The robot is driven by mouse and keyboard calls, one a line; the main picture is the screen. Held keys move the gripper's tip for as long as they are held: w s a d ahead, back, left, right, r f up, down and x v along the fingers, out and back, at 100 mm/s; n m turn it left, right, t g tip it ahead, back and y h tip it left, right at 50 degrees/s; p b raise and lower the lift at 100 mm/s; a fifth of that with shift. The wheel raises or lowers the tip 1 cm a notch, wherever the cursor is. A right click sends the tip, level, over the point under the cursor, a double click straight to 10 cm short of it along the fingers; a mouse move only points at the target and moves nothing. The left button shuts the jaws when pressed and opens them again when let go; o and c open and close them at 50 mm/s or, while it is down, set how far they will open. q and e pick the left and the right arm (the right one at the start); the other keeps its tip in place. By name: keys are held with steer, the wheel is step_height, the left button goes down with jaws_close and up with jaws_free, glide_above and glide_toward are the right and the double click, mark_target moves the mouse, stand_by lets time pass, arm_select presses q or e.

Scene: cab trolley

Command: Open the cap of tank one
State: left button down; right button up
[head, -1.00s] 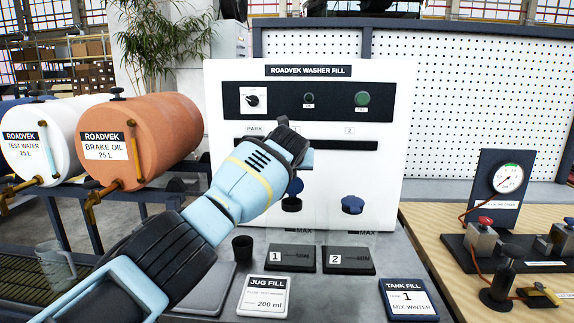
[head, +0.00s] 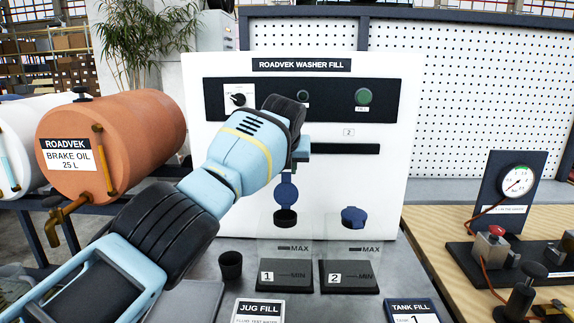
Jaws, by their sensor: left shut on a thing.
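Tank one (head: 283,245) is a clear tank on a dark base marked 1, in front of the white washer-fill panel. Its blue cap (head: 286,188) stands hinged up, nearly upright, above the dark filler neck (head: 285,217). My left gripper (head: 298,162) is at the upper edge of this cap and shut on it. The hand hides most of the fingertips and the exact contact. Tank two (head: 346,247) stands to the right, with its blue cap (head: 354,217) down on its neck. My right gripper is not in view.
The white panel (head: 395,190) stands close behind the tanks. A small black cup (head: 230,265) stands left of tank one. Jug-fill (head: 258,309) and tank-fill (head: 412,309) signs are in front. An orange brake-oil drum (head: 150,135) is at left, and a gauge stand (head: 517,182) at right.

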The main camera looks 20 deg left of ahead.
arm_select(q)
steer(key=shift+w+r, duration=0.2)
steer(key=shift+r, duration=0.35)
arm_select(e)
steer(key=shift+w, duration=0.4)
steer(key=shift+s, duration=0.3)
arm_select(q)
steer(key=c, duration=1.5)
jaws_free()
steer(key=shift+o, duration=1.3)
steer(key=shift+f, duration=0.15)
steer(key=shift+o, duration=0.2)
steer(key=shift+f, duration=0.15)
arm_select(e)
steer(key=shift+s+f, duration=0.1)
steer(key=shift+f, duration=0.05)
